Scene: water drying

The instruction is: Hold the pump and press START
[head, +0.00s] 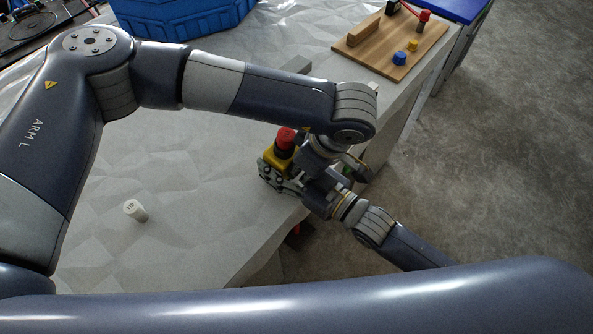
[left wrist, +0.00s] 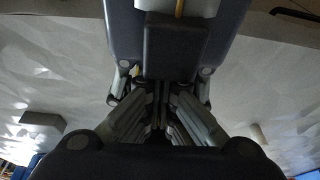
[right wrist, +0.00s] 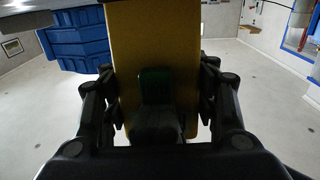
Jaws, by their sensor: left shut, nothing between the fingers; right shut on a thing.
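The pump is a yellow box (head: 281,157) with a red knob (head: 286,138) on top, near the table's front right edge. My right gripper (head: 277,177) is shut on it. In the right wrist view the yellow body (right wrist: 155,35) fills the space between the fingers, with a green button (right wrist: 155,84) on its near face. A dark grey shape below the button is too dark to identify. My left gripper (head: 343,165) is shut and empty, close above my right gripper; its closed fingers (left wrist: 163,98) show in the left wrist view. My left forearm hides part of it, and fingertip contact cannot be told.
A wooden board (head: 385,58) with coloured knobs lies at the back right. A blue crate (head: 180,18) stands at the back. The table drops to the floor on the right.

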